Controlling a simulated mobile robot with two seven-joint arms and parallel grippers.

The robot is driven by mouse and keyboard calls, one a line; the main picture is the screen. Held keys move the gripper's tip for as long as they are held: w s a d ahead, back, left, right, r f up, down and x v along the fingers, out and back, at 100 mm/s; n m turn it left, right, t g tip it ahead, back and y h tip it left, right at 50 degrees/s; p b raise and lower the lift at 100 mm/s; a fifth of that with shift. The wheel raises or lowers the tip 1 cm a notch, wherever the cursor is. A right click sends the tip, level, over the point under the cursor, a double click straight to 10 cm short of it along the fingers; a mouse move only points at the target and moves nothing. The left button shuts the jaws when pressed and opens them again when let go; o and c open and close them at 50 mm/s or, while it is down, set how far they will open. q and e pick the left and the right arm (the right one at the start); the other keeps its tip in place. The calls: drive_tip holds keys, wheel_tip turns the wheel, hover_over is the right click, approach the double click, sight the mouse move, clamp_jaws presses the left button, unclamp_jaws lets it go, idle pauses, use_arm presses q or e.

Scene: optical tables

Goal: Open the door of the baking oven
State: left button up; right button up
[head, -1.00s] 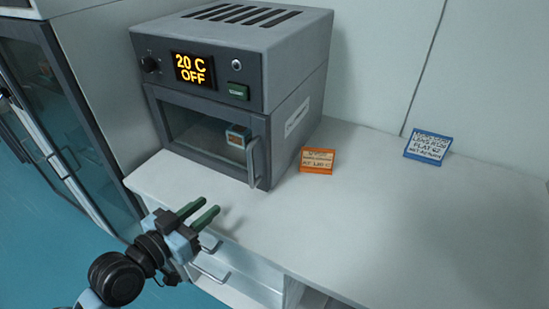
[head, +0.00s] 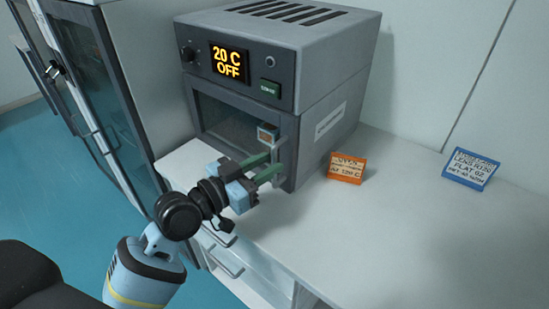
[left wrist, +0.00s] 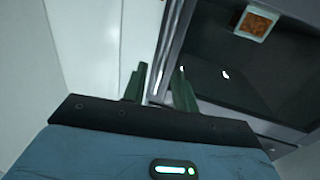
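The grey baking oven (head: 275,60) stands on the light bench, its display reading 20 C OFF. Its dark-windowed door (head: 235,115) looks shut, with a vertical handle (head: 280,152) on the right side. My left gripper (head: 268,167) has its two green fingers spread and pointing at the handle, partly covering it. In the left wrist view the fingers (left wrist: 158,88) stand apart, with a light bar, apparently the handle, running between them. Whether they touch it I cannot tell. My right gripper is not in view.
A small box (head: 267,133) shows behind the oven window. A glass-fronted cabinet (head: 110,100) stands at the left.

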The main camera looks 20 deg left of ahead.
use_arm(q)
drive_tip(key=shift+x, duration=1.4)
drive_tip(key=shift+c, duration=0.2)
clamp_jaws()
